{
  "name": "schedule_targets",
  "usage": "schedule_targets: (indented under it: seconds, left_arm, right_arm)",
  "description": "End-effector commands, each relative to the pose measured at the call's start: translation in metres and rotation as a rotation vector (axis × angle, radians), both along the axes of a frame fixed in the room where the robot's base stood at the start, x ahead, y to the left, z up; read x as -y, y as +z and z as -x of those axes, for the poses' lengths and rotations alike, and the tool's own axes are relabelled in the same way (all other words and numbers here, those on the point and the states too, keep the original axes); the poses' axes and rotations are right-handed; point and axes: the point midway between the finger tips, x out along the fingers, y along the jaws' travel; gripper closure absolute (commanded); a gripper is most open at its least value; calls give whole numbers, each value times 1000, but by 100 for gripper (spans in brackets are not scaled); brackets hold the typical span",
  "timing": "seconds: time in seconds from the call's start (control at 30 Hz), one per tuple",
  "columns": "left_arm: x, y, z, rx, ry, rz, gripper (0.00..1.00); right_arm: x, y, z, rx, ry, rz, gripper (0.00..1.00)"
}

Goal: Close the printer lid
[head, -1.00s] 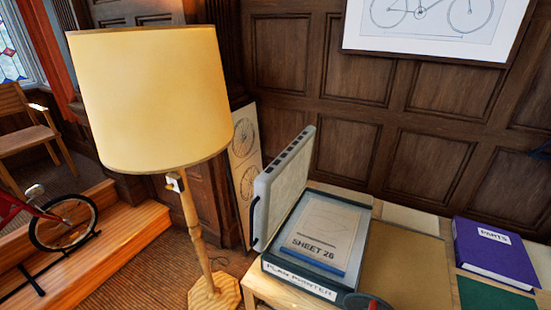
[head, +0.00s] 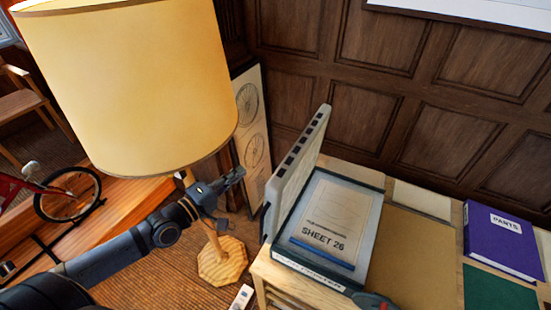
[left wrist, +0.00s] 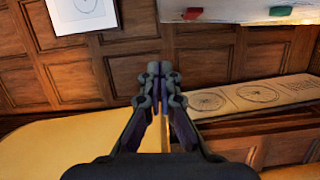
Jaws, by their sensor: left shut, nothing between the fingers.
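The plan printer (head: 300,262) stands on the wooden table, with a sheet marked "SHEET 26" (head: 333,222) lying in its bed. Its grey lid (head: 292,180) stands up, open, along the printer's left side, with a row of dark slots on its top edge. My left gripper (head: 238,180) is shut and empty, left of the lid and apart from it, in front of the lamp's lower part. In the left wrist view the closed fingers (left wrist: 158,72) point at the panelled wall; the lid does not show clearly there.
A floor lamp with a large yellow shade (head: 130,80) and wooden base (head: 222,262) stands close by my left arm. A purple binder (head: 500,240) and green mat (head: 498,287) lie right of the printer. A panel with wheel drawings (head: 250,130) leans behind.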

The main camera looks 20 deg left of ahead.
Motion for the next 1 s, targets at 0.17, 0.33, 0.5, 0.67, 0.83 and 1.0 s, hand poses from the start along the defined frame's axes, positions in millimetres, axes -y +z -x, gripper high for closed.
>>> schedule_targets:
  seconds: [0.17,0.33,0.5,0.67,0.83,1.0]
  left_arm:
    - [11,-6,-27,12,4,6,100]
    - [26,-8,-57,12,3,6,100]
    - [41,-7,-88,11,1,7,100]
    - [63,-5,-81,4,0,4,100]
    - [76,-5,-78,3,0,0,100]
    - [79,-5,-78,3,1,-3,100]
  right_arm:
    - [4,-32,9,-14,1,6,64]
    - [4,-60,4,-7,1,5,64]
    - [3,-86,-5,7,1,3,64]
    - [0,-84,-3,4,0,0,64]
    - [-2,-89,-1,1,-1,-2,64]
    - [-2,-89,1,-2,-1,-2,64]
